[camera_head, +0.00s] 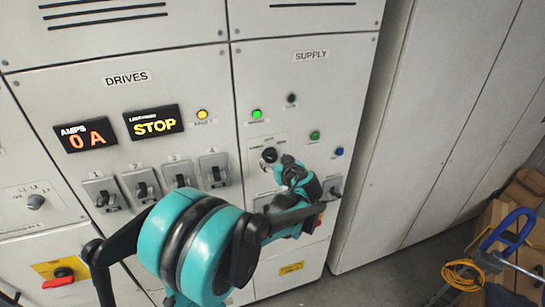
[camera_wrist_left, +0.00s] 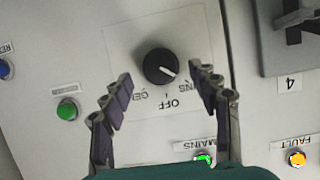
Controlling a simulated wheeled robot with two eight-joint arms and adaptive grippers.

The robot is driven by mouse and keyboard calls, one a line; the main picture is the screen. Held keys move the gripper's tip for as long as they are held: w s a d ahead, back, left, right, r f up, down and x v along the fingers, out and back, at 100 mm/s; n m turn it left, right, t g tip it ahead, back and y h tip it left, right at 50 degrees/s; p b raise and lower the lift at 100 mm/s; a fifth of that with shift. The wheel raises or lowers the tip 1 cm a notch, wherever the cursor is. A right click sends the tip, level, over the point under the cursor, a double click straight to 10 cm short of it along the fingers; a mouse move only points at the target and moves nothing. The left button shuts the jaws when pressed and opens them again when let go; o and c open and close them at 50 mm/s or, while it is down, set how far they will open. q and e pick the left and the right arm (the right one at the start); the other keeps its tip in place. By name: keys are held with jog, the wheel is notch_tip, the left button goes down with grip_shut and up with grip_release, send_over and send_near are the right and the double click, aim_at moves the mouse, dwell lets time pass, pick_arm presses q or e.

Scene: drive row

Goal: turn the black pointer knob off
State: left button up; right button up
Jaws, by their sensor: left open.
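The black pointer knob (camera_head: 269,155) sits on a light plate on the SUPPLY panel. The left wrist view, where the lettering is upside down, shows the knob (camera_wrist_left: 160,66) from close up. Its white pointer mark slants to the lower right in that view, toward the MAINS label and to one side of the OFF label (camera_wrist_left: 168,103). My left gripper (camera_head: 288,165) is at the panel just right of the knob in the head view. In the left wrist view its open fingers (camera_wrist_left: 160,75) stand either side of the knob, apart from it. My right gripper is not in view.
A lit green lamp (camera_head: 257,114) and a dark button (camera_head: 291,99) are above the knob. A green button (camera_head: 315,135) and blue button (camera_head: 339,152) are to its right. Several lever switches (camera_head: 216,171) line the DRIVES panel. A blue-handled trolley (camera_head: 510,232) stands at far right.

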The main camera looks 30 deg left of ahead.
aim_at(272, 158)
pick_arm(q)
jog(key=x, duration=0.3)
jog(key=shift+w+a, duration=0.15)
jog(key=c, duration=1.1)
jog(key=shift+c, duration=0.2)
